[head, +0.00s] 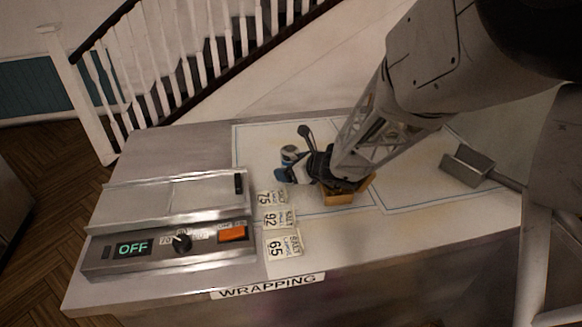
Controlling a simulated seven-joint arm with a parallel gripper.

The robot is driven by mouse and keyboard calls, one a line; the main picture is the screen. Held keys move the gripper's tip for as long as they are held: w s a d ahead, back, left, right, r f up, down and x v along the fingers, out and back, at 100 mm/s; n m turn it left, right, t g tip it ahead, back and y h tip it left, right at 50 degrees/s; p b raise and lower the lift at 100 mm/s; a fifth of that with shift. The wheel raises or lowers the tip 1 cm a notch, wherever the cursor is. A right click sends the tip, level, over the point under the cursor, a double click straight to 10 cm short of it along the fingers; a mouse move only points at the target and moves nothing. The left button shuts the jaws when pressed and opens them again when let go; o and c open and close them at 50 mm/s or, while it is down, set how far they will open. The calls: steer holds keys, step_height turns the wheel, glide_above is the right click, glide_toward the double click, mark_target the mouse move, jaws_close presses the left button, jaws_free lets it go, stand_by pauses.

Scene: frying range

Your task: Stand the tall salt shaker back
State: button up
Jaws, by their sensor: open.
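A small upright-looking cylinder with a grey-blue and pale body (290,154), probably the salt shaker, shows just left of my gripper on the counter. My gripper (300,172) is open, low over the counter at the middle of the picture. My arm comes in from the upper right and hides much of what is around the gripper. I cannot tell whether the fingers touch the cylinder, or how it rests.
A yellow-brown box (345,196) sits under my wrist. Number cards 75, 92 and 65 (284,245) lie left of it. A metal unit (170,245) reading OFF stands at left. A scoop-like metal tool (467,165) lies at right. The front counter edge reads WRAPPING.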

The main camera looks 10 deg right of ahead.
steer(key=shift+s+d, duration=0.1)
steer(key=shift+v, duration=3.8)
steer(key=shift+s+a+r+n, duration=0.3)
steer(key=shift+s+r+n, duration=0.05)
steer(key=shift+n, duration=0.15)
steer(key=s+a+r+n+g+h, duration=0.1)
steer(key=s+a+r+n+g, duration=0.25)
steer(key=s+n, duration=0.35)
steer(key=s+a+r+n+g, duration=0.2)
steer(key=s+r+n, duration=0.2)
steer(key=s+n, duration=0.3)
steer(key=s+d+r+n+h, duration=0.2)
steer(key=s+d+n+h, duration=0.1)
steer(key=s+n, duration=0.3)
steer(key=s+d+r+n+g+h, duration=0.1)
steer(key=s+d+r+n+h, duration=0.1)
steer(key=s+n, duration=0.4)
steer(key=shift+s+d+r+n+h, duration=0.3)
steer(key=shift+s+d+n+h, duration=0.25)
steer(key=shift+h, duration=0.55)
